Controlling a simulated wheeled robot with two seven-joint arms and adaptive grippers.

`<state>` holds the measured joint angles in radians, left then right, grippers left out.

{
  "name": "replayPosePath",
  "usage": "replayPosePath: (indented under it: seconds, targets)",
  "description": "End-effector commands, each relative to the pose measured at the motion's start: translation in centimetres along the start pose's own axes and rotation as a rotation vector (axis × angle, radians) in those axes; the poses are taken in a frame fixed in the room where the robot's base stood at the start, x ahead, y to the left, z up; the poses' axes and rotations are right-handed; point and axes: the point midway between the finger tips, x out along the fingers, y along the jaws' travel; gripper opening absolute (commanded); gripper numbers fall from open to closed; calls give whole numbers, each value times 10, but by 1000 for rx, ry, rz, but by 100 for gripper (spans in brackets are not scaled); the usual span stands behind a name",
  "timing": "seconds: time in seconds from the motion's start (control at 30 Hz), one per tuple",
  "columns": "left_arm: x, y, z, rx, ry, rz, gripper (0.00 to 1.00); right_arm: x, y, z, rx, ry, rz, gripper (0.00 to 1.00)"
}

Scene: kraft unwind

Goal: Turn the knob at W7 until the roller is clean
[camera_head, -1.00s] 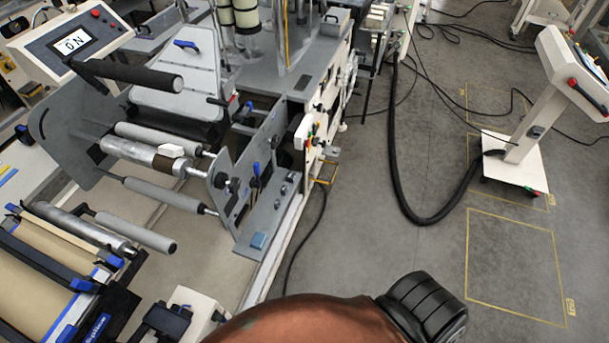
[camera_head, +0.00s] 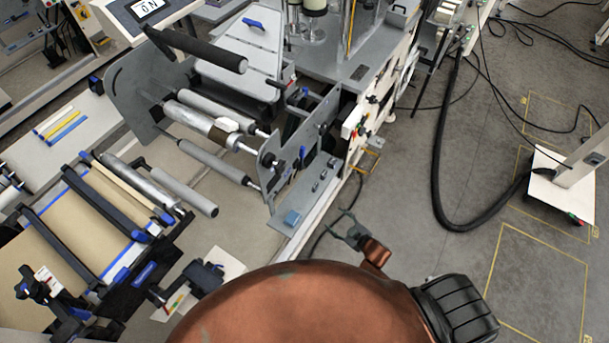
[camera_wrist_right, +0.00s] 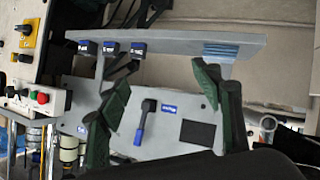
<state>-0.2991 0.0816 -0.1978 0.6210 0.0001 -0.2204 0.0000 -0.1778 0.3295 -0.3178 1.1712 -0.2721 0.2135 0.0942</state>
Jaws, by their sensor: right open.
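My right gripper (camera_head: 342,224) is open and empty, to the right of the grey side plate (camera_head: 292,205) of the roller machine. In the right wrist view its dark green fingers (camera_wrist_right: 163,78) stand apart in front of that plate (camera_wrist_right: 190,110). Between them is a blue-handled lever (camera_wrist_right: 142,122) beside a small blue label (camera_wrist_right: 169,109). Several black knobs with blue labels (camera_wrist_right: 110,48) sit along a ledge; I cannot read W7 on any. A metallic roller (camera_head: 188,117) with brownish and white patches lies between the side plates. My left gripper is out of view.
A control box (camera_head: 142,12) with a display stands at the upper left. A table with a brown web (camera_head: 85,210) and black clamps fills the lower left. A thick black hose (camera_head: 440,160) curves over the floor to a white stand base (camera_head: 560,185). Floor between is open.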

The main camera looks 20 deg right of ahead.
Motion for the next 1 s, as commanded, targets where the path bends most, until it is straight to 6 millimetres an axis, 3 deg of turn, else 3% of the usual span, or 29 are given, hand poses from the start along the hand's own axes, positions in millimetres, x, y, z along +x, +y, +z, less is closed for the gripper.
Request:
replayPosePath:
  seconds: [0.03,0.2,0.3,0.4,0.5,0.67,1.0]
  targets:
    - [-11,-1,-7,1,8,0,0,-1,15,-46,-40,76,-4,59]
    - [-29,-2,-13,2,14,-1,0,-11,36,-175,-162,313,-33,59]
    - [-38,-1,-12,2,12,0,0,-25,39,-237,-221,431,-55,59]
    - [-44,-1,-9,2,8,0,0,-38,39,-281,-268,517,-74,59]
    - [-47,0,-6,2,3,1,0,-48,37,-308,-298,573,-88,59]
    - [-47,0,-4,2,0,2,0,-51,34,-324,-314,607,-97,59]
    - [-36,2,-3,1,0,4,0,-20,28,-343,-314,607,-95,59]
